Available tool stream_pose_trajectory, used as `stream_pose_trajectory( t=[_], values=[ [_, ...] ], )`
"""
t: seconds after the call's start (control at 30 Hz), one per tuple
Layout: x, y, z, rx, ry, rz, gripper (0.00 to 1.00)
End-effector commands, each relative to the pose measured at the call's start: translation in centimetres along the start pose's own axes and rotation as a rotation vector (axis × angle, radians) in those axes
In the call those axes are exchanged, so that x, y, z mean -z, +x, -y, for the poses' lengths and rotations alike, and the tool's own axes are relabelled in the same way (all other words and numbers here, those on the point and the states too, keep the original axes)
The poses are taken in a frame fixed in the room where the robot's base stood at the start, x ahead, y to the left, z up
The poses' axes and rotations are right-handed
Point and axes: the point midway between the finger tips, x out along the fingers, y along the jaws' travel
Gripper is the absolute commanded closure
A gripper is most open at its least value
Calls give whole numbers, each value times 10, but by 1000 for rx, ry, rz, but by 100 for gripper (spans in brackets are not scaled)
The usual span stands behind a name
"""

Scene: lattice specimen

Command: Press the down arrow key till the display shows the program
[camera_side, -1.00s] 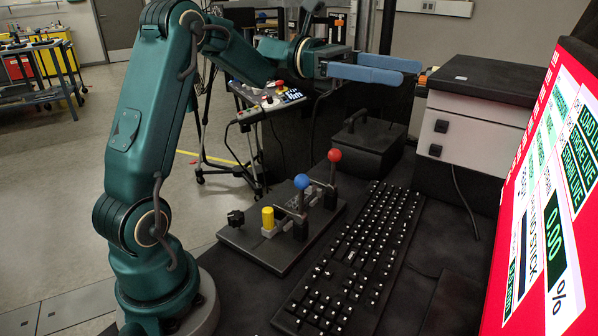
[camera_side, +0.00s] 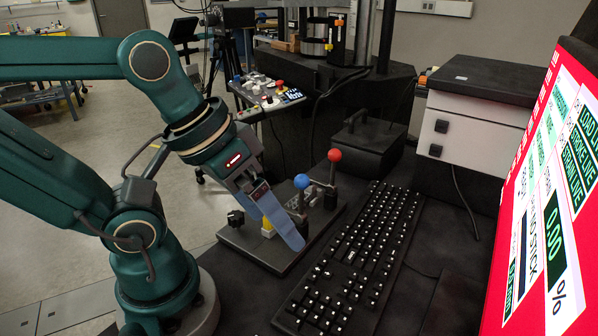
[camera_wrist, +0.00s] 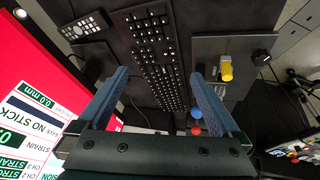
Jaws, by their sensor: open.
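The black keyboard (camera_side: 352,262) lies on the dark bench in the side view. In the wrist view the keyboard (camera_wrist: 157,52) stretches away between my fingers. Single key labels are too small to read, so I cannot tell the down arrow key apart. The display (camera_side: 553,200) stands at the right with a red border and shows "0.00 %", "NO STICK" and green text panels. It is at the left in the wrist view (camera_wrist: 30,110), with "STRAIN" and "0.0 mm". My gripper (camera_side: 292,240) is open and empty, its blue-grey fingers pointing down over the lever plate, left of the keyboard.
The lever plate (camera_side: 262,252) carries a yellow knob (camera_side: 267,226), a blue ball lever (camera_side: 301,181) and a red ball lever (camera_side: 335,155). A grey box (camera_side: 470,130) stands behind the keyboard. A dark handset (camera_wrist: 86,24) lies beside the keyboard in the wrist view.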

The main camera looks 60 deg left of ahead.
Motion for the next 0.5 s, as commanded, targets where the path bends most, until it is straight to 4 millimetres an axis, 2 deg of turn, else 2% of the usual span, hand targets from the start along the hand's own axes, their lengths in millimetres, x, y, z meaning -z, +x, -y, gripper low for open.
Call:
stream_pose_trajectory(
  t=[0.1, 0.4, 0.43, 0.5],
  values=[
    [6, 8, 19, 84, 162, -47, 0],
    [11, 7, 19, 89, 212, -65, 0],
    [11, 7, 19, 89, 212, -65, 8],
    [11, 7, 19, 88, 210, -64, 34]
  ],
)
